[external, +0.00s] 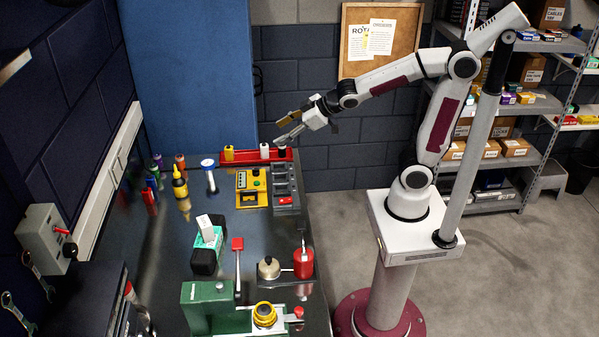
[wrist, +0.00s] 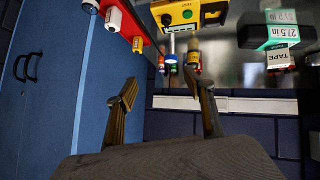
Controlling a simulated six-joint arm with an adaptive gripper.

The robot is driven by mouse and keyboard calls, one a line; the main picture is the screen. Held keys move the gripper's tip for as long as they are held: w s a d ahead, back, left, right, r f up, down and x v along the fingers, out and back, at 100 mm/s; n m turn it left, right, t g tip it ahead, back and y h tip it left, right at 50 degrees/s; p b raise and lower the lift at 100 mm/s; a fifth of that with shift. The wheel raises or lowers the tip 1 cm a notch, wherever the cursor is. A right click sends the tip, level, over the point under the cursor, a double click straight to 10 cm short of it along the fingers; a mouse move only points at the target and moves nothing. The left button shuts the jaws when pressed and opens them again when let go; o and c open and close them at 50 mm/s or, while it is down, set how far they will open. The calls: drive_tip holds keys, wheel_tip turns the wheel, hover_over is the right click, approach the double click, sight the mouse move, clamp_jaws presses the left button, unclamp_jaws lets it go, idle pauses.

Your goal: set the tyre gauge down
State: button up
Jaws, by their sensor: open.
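My gripper (external: 282,131) is raised above the far end of the bench, near the red rack. Its two fingers are spread apart with nothing visible between them. The spread fingers also show in the wrist view (wrist: 168,92). I cannot pick out the tyre gauge with certainty in either view. A yellow device with a green button (external: 252,186) rests on the bench beside a dark compartmented tray (external: 286,206); the device also shows at the top of the wrist view (wrist: 180,12).
A red rack (external: 243,156) with small bottles stands at the bench's far end. Bare dark bench top (external: 172,245) shows at left.

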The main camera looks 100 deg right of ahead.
drive_tip(key=s+a+f+g+y, duration=0.1)
drive_tip(key=s+a+g, duration=0.1)
drive_tip(key=s+a, duration=0.5)
drive_tip(key=s+a+f+g+y, duration=0.2)
drive_tip(key=s+a, duration=0.4)
drive_tip(key=s, duration=0.7)
drive_tip(key=shift+s+a+f+n+y, duration=0.15)
drive_tip(key=shift+s+a+n+y, duration=0.15)
drive_tip(key=shift+s+a+n, duration=0.1)
